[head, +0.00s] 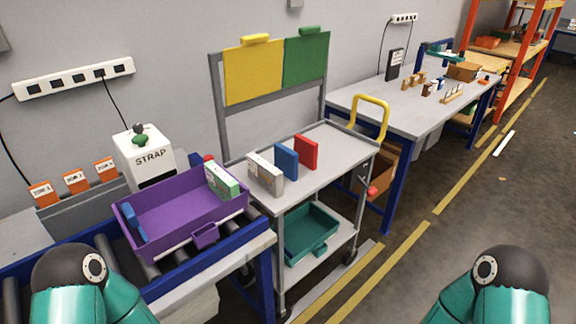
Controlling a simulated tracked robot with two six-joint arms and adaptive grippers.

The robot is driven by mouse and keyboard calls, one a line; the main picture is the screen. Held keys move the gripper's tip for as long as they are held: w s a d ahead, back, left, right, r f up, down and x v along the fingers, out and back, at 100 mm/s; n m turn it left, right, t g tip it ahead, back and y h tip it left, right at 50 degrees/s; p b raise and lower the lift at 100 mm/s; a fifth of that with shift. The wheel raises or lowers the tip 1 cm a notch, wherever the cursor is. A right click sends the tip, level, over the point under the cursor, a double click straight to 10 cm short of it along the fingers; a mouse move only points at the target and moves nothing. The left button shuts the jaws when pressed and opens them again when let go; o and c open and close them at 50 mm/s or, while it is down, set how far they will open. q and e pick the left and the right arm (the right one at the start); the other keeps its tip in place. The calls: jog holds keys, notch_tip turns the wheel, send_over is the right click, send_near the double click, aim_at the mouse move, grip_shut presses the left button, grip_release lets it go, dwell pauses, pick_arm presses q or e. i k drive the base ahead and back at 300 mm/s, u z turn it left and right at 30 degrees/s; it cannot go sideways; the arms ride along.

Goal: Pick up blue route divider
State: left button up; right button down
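A blue upright panel (287,161), which looks like the blue route divider, stands on the top shelf of the grey cart (330,143). It stands between a grey-white box (265,175) on its left and a red upright panel (306,152) on its right, with small gaps. A second, smaller blue piece (135,222) leans at the left end inside the purple tote (180,204); I cannot tell what it is. Neither gripper is in view.
A green-and-white box (222,180) sits at the tote's right end. The tote rests on a roller conveyor with a blue frame (210,258). Yellow (254,72) and green (306,57) boards rise behind the cart. A yellow handle (370,101) stands at its right end. The shelf's right part is clear.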

aim_at(286, 160)
jog(key=z, duration=0.5)
jog(key=i, duration=1.3)
jog(key=z, duration=0.2)
